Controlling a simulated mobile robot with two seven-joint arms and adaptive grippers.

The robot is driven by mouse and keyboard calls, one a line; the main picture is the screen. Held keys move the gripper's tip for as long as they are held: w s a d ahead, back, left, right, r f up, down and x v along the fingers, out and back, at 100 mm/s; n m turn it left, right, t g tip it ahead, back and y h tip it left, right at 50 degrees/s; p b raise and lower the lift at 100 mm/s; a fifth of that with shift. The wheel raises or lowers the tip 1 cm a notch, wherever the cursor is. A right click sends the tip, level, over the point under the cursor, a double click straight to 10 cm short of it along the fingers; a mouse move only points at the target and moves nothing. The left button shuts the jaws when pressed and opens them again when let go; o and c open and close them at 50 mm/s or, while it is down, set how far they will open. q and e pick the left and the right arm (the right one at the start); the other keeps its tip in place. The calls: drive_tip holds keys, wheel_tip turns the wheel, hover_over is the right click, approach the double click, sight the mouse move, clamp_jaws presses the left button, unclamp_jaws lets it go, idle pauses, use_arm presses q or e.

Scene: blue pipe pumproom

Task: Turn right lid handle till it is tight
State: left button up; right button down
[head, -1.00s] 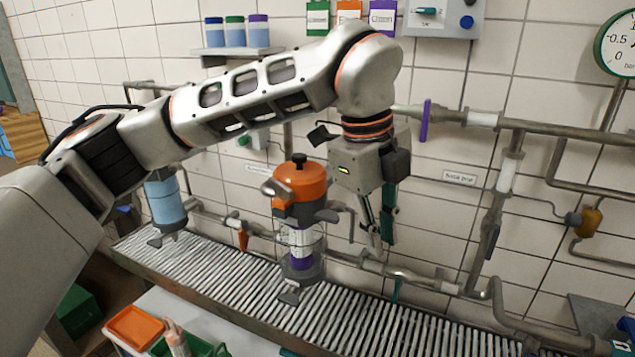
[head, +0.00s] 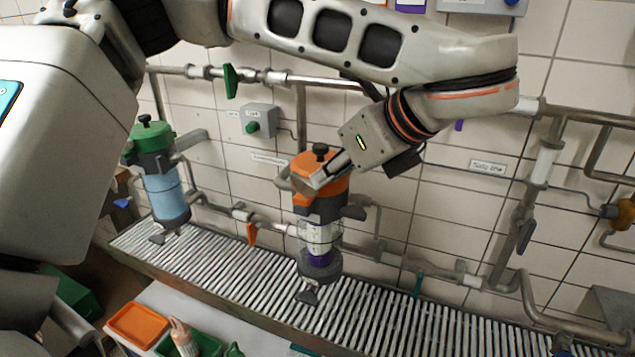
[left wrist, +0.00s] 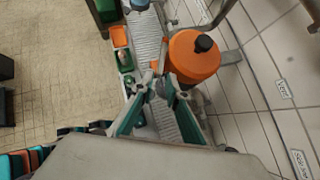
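The vessel with the orange lid (head: 330,161) stands upright at the middle of the head view, with a black knob on top. My left gripper (head: 317,184) reaches down from the right across the lid's front. In the left wrist view its fingers (left wrist: 160,82) are apart, with the orange lid (left wrist: 191,60) just beyond and to their right. A grey part shows near the fingertips; I cannot tell whether they touch it. My right gripper is out of view.
A green-lidded vessel (head: 149,138) stands to the left. Pipes run along the tiled wall behind, with an orange valve handle (head: 252,234) low between the vessels. A slatted grating (head: 225,272) lies below. An orange tray (head: 138,325) and a green tray sit in front.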

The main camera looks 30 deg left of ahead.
sight(303, 187)
use_arm(q)
drive_tip(key=p+x, duration=0.1)
drive_tip(key=x, duration=0.4)
drive_tip(key=shift+w+a+f, duration=0.2)
drive_tip(key=shift+a+f, duration=0.2)
drive_tip(key=shift+f, duration=0.05)
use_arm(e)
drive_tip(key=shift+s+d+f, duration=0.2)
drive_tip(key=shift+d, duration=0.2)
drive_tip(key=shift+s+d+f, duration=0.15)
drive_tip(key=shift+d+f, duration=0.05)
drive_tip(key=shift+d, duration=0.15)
use_arm(q)
clamp_jaws()
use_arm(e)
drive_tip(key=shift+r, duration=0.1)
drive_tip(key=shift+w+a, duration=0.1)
